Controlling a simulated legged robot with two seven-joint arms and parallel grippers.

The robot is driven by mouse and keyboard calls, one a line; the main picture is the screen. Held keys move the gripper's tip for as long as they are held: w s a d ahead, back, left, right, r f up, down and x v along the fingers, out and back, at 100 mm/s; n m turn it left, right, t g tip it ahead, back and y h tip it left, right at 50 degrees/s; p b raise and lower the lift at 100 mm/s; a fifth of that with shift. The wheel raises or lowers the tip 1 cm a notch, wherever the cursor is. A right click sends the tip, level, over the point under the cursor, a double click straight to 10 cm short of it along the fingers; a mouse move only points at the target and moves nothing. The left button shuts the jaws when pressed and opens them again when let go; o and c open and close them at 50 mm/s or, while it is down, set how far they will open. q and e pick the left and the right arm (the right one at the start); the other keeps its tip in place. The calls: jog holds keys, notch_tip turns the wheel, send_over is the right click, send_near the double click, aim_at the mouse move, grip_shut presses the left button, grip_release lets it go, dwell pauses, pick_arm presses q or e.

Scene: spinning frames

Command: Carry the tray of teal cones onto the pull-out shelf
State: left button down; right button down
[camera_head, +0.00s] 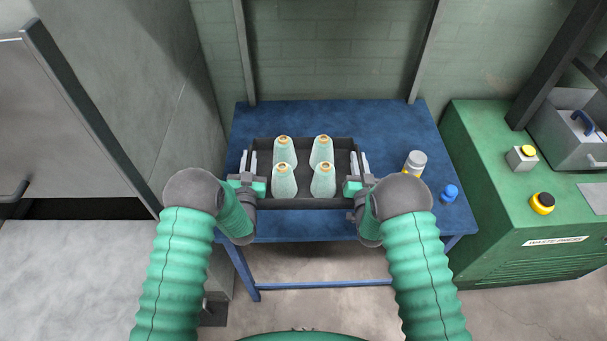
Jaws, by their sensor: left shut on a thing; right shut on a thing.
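A dark tray (303,203) holds several teal cones (284,181) standing upright, with orange-brown tips. The tray is on or just above the blue table (335,119); I cannot tell if it touches. My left gripper (250,174) is shut on the tray's left side. My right gripper (359,174) is shut on the tray's right side. I cannot pick out a pull-out shelf for sure.
A green waste press (520,210) with buttons is at the right. A grey cabinet (70,115) is at the left. Posts and a wall stand behind the table.

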pick_arm(q)
jog(key=shift+r, duration=0.15)
pick_arm(e)
jog(key=shift+d+r, duration=0.1)
jog(key=shift+r, duration=0.05)
dwell(0.5)
